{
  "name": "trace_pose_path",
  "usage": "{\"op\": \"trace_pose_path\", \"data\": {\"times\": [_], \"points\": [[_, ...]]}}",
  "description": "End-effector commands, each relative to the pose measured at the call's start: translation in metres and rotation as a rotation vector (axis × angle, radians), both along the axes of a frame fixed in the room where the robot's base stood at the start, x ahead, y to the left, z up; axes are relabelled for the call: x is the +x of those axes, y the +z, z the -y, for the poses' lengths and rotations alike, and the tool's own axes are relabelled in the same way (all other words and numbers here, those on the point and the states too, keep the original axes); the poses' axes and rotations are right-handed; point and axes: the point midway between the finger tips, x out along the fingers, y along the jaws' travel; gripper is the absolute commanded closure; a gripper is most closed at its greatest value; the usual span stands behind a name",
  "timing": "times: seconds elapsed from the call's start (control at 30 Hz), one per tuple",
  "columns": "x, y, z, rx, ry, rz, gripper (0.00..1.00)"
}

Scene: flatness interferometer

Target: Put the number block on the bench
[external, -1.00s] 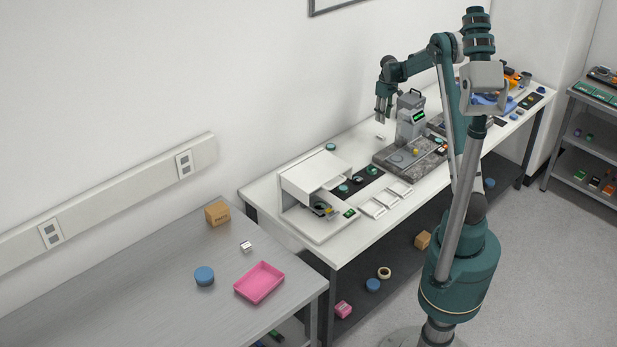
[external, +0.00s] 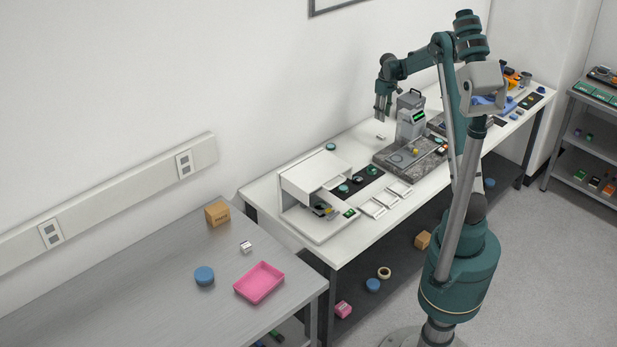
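A small pale block (external: 380,136) lies on the white bench (external: 345,236), left of the grey instrument; it may be the number block, but no digits can be read. Another small white block with a dark side (external: 246,247) lies on the grey metal table. My gripper (external: 383,117) points down above the white bench, apart from and above the pale block near the instrument. Nothing shows between its fingers. They are too small in this view to tell whether they are open or shut.
The grey instrument with a green display (external: 411,117) stands close right of my gripper. A white hooded device (external: 316,175), white trays (external: 372,208) and a dark strip with round parts occupy the bench's near half. The grey table (external: 130,290) holds a cardboard box, a blue round container and a pink tray.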

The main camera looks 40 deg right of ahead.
Motion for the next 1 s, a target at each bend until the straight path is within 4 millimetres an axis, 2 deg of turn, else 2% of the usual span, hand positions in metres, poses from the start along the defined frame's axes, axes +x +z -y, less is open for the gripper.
{"op": "trace_pose_path", "data": {"times": [0.17,0.47,1.0], "points": [[-0.004,0.022,-0.022,-0.01,0.002,0.018,0.69],[-0.02,0.074,-0.078,-0.034,0.002,0.07,0.69],[-0.069,0.151,-0.179,-0.066,0.002,0.177,0.69]]}}
